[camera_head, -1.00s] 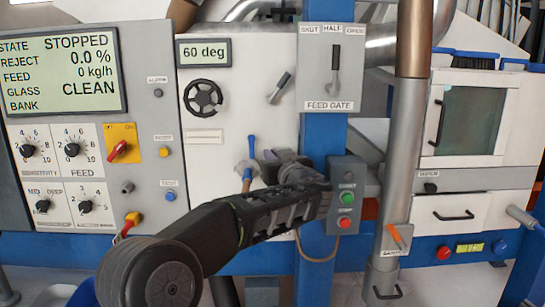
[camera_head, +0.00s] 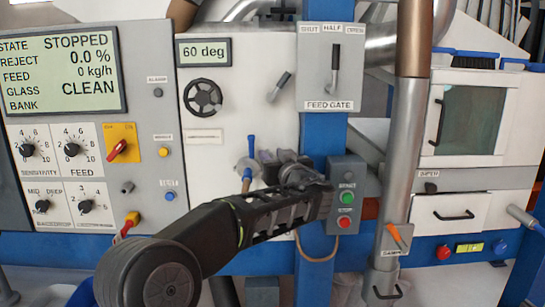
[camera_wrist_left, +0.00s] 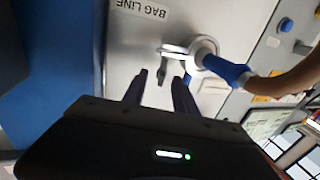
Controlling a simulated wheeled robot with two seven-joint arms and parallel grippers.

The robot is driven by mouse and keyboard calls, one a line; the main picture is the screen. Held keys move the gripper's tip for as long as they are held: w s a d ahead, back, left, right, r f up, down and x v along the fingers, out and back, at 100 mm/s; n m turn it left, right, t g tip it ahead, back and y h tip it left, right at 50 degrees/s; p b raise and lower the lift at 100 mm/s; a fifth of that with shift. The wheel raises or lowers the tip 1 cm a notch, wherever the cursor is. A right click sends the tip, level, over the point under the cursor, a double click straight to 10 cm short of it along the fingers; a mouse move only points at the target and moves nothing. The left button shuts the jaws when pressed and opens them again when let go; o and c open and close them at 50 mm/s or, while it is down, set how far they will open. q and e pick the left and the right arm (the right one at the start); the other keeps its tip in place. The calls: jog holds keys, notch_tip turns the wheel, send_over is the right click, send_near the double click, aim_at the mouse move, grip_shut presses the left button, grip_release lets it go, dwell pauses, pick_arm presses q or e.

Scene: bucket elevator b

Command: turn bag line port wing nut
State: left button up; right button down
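The bag line port (camera_wrist_left: 206,50) is a pale round fitting on the light panel, below the "BAG LINE" label (camera_wrist_left: 142,9) in the left wrist view. A small metal wing-like piece (camera_wrist_left: 174,50), apparently the wing nut, sticks out from its left side, with a grey tab hanging just beyond my fingertips. A blue collar (camera_wrist_left: 226,69) and brown hose run off to the right. My left gripper (camera_wrist_left: 160,80) is open, its two dark fingers apart, facing the nut. In the head view my left gripper (camera_head: 270,158) is beside the port (camera_head: 244,169) and partly hides that area.
A green and red button box (camera_head: 346,196) is close to the right of my left gripper. The feed gate lever plate (camera_head: 331,66) is above, and a thick vertical pipe (camera_head: 402,150) stands further right. The control panel (camera_head: 85,170) with knobs and display fills the left.

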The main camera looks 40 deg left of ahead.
pick_arm(q)
jog(key=b+v, duration=0.3)
jog(key=v, duration=0.4)
jog(key=shift+d, duration=0.2)
jog(key=shift+s, duration=0.15)
